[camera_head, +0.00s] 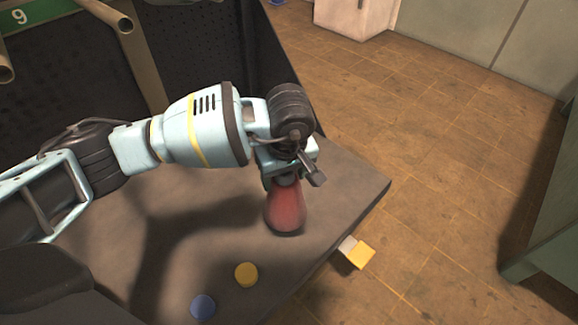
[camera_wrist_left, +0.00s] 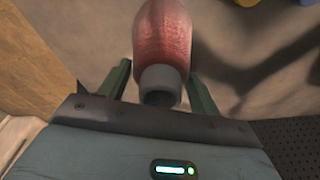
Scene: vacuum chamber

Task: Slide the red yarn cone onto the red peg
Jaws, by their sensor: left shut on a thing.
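The red yarn cone (camera_head: 285,210) is upright over the grey table near its right edge, narrow grey end up. I cannot tell whether its base touches the table. My left gripper (camera_head: 284,180) is above it, shut on its narrow top. In the left wrist view the red yarn (camera_wrist_left: 163,35) and its grey tip (camera_wrist_left: 160,82) sit between the two green fingers (camera_wrist_left: 160,74). I cannot make out a red peg. Two tan tube-like pegs (camera_head: 117,18) stick out at the upper left, with no red showing. My right gripper is not in view.
A yellow disc (camera_head: 246,273) and a blue disc (camera_head: 203,307) are on the table (camera_head: 335,195) in front of the cone. A yellow and white block (camera_head: 359,254) shows at the table's right edge. A dark perforated panel (camera_head: 200,45) stands behind, with a green "9" sign (camera_head: 25,14).

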